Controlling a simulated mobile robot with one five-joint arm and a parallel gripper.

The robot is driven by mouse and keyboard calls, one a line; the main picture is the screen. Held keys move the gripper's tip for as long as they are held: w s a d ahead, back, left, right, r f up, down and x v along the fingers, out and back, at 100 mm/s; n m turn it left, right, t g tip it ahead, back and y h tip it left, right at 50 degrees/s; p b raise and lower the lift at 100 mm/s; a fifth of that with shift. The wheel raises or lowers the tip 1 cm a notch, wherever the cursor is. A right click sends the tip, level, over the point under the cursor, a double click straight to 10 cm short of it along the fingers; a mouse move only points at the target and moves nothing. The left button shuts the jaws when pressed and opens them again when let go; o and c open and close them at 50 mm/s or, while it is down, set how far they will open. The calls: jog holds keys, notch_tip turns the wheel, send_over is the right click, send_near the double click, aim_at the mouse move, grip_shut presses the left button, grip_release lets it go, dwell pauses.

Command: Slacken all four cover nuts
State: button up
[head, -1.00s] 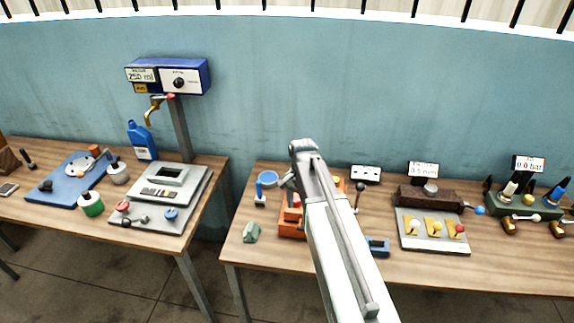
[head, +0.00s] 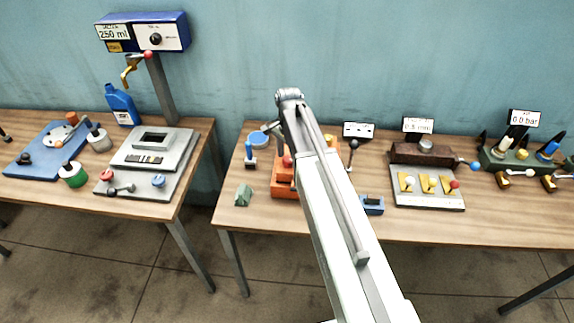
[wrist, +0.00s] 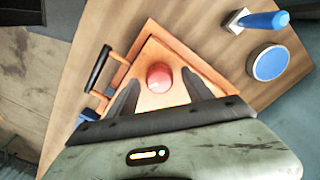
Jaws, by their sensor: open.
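My gripper (wrist: 160,80) is open in the wrist view, with its two dark fingers apart on either side of a red round knob (wrist: 160,75). The knob stands on an orange block (wrist: 160,47); I cannot tell how far above it the fingertips are, and nothing is held. In the head view the orange block (head: 283,184) is partly hidden behind my arm, and the gripper is not clearly visible. I cannot make out four cover nuts for certain in either view.
A grey unit (head: 150,165) stands on the left table, beyond a gap.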

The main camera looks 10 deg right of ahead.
jog(key=shift+f, duration=0.2)
grip_shut()
jog(key=shift+n, duration=0.3)
jog(key=n, duration=1.1)
jog(key=shift+n, duration=0.4)
jog(key=n, duration=1.1)
jog(key=shift+n, duration=0.3)
